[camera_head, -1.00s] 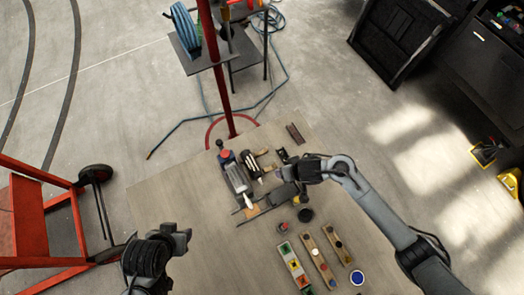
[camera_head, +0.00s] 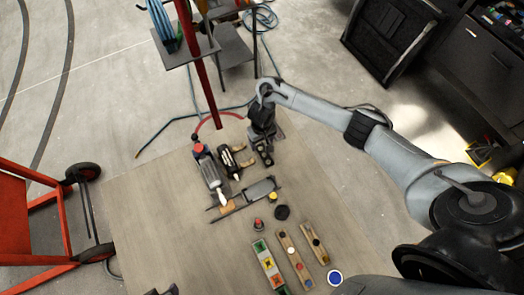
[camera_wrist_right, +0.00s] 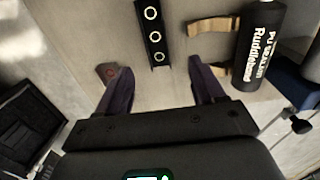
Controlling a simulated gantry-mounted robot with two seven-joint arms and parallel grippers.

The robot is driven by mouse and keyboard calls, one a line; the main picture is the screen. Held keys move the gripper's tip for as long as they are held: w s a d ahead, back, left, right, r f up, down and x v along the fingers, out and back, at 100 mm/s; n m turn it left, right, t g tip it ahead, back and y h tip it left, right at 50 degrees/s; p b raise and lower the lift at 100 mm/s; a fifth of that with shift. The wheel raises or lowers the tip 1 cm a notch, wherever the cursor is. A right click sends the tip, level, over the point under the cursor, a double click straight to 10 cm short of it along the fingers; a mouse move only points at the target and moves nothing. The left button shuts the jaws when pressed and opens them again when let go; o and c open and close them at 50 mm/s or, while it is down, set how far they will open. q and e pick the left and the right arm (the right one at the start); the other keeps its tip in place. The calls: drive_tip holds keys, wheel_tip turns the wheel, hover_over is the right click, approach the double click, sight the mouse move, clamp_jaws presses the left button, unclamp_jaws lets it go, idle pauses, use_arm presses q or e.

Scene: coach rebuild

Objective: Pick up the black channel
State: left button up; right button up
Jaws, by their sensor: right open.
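The black channel (camera_wrist_right: 153,34) is a dark strip with several pale-rimmed holes. In the right wrist view it runs from the top edge down toward the gap between my fingers. My right gripper (camera_wrist_right: 160,80) is open and empty, a finger on each side of the channel's near end, not touching it in the picture. In the head view my right gripper (camera_head: 262,132) hangs over the far part of the table, and the channel (camera_head: 265,155) shows just below it, partly hidden. Only a dark sliver of my left arm shows at the bottom edge; its gripper is out of view.
A black labelled cylinder (camera_wrist_right: 259,45) and tan brackets (camera_wrist_right: 213,27) lie right of the channel. A brown piece (camera_wrist_right: 108,72) is by the left finger. A flat grey tool (camera_head: 259,189) and colored strips (camera_head: 268,262) lie nearer. The table's left side (camera_head: 150,215) is clear.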

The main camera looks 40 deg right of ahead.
sight(263, 153)
drive_tip(key=shift+f+b, duration=0.75)
drive_tip(key=shift+f, duration=0.65)
drive_tip(key=f, duration=0.3)
drive_tip(key=f+b, duration=0.1)
drive_tip(key=shift+s+d+f, duration=0.15)
drive_tip(key=shift+s+d, duration=0.05)
drive_tip(key=shift+s, duration=0.1)
drive_tip(key=shift+f, duration=0.4)
drive_tip(key=shift+c, duration=0.5)
drive_tip(key=c, duration=1)
drive_tip(key=shift+r, duration=0.1)
